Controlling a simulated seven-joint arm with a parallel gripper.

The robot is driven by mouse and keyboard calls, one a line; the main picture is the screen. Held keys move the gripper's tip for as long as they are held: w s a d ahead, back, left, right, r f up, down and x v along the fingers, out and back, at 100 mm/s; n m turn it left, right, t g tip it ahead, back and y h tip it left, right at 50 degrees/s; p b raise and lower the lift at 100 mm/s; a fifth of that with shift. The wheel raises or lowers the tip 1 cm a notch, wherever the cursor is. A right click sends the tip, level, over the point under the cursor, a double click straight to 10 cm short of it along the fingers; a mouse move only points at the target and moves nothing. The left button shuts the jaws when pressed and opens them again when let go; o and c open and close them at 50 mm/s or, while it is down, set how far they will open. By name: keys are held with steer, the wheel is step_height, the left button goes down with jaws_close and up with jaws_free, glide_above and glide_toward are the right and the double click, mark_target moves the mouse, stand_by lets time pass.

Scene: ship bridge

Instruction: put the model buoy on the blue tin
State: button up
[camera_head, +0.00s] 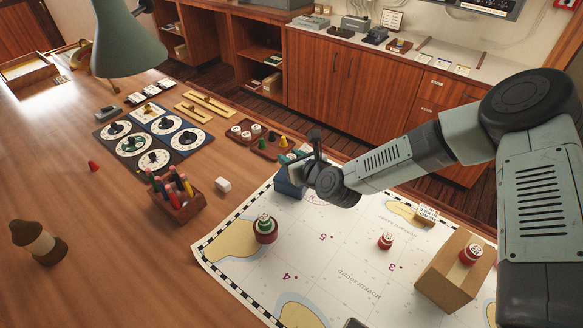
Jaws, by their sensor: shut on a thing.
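My gripper (309,160) is at the chart's back edge, directly over the blue tin (289,187). It is shut on a small green thing (298,154) that looks like a model buoy, mostly hidden by the fingers and wrist. The blue tin stands on the chart, its top partly covered by my gripper. I cannot tell whether the held thing touches the tin. Another buoy, green and white (264,221), sits on a round red base on the chart, in front of and left of the tin.
The chart (340,262) also bears a red buoy (386,240) and a tan box (452,273) with a red buoy on top. Left of the chart are a pen holder (176,205), a small white block (223,185) and a dial panel (153,135). A lamp (125,45) overhangs the desk's back left.

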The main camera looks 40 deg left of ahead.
steer(key=shift+f, duration=1.7)
steer(key=shift+f, duration=0.1)
steer(key=o, duration=1)
steer(key=v, duration=1.2)
